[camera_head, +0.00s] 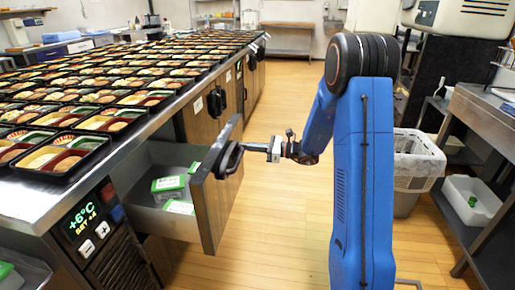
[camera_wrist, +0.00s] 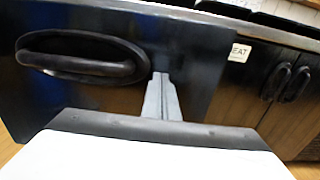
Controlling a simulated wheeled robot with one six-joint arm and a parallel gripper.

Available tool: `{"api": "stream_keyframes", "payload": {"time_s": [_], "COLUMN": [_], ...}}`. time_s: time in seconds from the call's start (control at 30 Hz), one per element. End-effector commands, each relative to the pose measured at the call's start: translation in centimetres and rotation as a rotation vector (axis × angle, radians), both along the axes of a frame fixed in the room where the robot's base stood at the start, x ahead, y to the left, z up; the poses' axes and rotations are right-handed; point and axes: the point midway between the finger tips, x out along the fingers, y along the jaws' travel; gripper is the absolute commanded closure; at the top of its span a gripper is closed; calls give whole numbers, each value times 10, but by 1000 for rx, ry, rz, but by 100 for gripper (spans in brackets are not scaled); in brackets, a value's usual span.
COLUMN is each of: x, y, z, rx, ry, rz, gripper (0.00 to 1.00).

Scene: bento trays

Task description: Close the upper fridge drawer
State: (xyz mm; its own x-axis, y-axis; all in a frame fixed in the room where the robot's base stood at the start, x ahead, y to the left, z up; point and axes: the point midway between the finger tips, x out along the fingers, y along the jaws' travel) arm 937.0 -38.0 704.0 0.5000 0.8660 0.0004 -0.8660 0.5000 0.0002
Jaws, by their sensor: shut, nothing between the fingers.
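The upper fridge drawer (camera_head: 213,195) stands pulled out from the counter, its wood-look front with a dark top edge facing the aisle. Its black oval handle (camera_head: 229,160) also shows in the wrist view (camera_wrist: 80,62). My gripper (camera_head: 248,147) is shut and empty, in front of the drawer front at about handle height. In the wrist view my gripper (camera_wrist: 160,78) points at the dark drawer front, just right of the handle. I cannot tell whether the fingertips touch the panel. Boxes with green-and-white lids (camera_head: 168,184) lie inside the drawer.
The steel counter (camera_head: 130,150) carries rows of filled bento trays (camera_head: 58,155). A +6°C display (camera_head: 83,215) sits on the cabinet left of the drawer. A lined bin (camera_head: 415,170) and a steel table (camera_head: 485,115) stand on the right. The wooden floor between is clear.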

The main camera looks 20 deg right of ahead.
Motion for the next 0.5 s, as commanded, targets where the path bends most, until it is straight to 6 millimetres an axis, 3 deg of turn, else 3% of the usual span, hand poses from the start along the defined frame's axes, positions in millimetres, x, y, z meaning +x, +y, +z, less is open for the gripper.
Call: {"api": "stream_keyframes", "payload": {"time_s": [0.5], "x": [72], "y": [129], "z": [0], "rx": [0], "ry": [-1], "rz": [4], "gripper": [100]}}
